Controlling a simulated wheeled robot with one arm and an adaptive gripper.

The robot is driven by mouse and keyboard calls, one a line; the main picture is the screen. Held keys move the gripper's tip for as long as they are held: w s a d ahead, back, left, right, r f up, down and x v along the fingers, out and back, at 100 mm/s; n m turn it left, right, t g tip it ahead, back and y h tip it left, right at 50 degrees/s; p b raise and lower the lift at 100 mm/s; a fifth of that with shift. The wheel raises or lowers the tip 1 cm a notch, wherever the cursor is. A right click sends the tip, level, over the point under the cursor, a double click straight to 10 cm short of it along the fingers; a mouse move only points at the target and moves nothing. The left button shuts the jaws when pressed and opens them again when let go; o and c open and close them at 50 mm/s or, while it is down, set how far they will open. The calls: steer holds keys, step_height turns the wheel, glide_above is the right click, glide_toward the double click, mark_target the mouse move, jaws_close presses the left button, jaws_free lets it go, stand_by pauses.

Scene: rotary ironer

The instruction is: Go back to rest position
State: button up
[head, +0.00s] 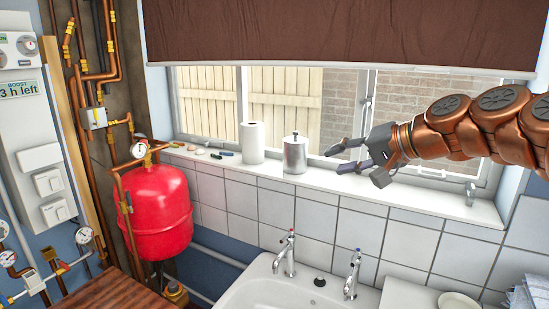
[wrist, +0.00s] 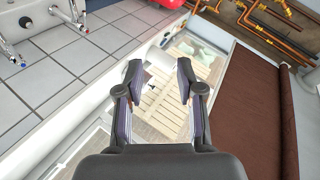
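My gripper (head: 342,157) reaches in from the right in the head view, in front of the window and above the white sill. Its fingers are apart with nothing between them. In the wrist view the gripper (wrist: 158,85) also shows two separated fingertips, with the window and the fence outside behind them. A lidded metal canister (head: 295,154) stands upright on the sill, just left of the fingertips in the head view. I cannot tell the exact gap between them.
A white paper roll (head: 252,142) and small items stand left on the sill (head: 400,188). A brown blind (head: 340,35) hangs above. Below are a sink (head: 262,290) with two taps. A red tank (head: 158,210) and copper pipes are at left. Air before the tiled wall looks free.

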steer(key=s+a+f+n+g+h, duration=0.2)
steer(key=s+f+g, duration=0.1)
steer(key=s+f, duration=0.55)
steer(key=s+a+f+n+g+h, duration=0.1)
steer(key=s+a+f+g+h, duration=0.15)
steer(key=s+f, duration=0.65)
steer(key=s+d+f+g+h, duration=0.2)
steer(key=s+d+f, duration=0.2)
steer(key=s+f, duration=0.3)
steer(key=s+d+f+n+g+h+b, duration=0.1)
steer(key=s+d+f, duration=0.4)
steer(key=s, duration=0.6)
step_height(320, 180, down, 2)
steer(key=shift+s+f+g+h, duration=0.15)
steer(key=shift+g+h, duration=0.6)
steer(key=shift+g, duration=0.1)
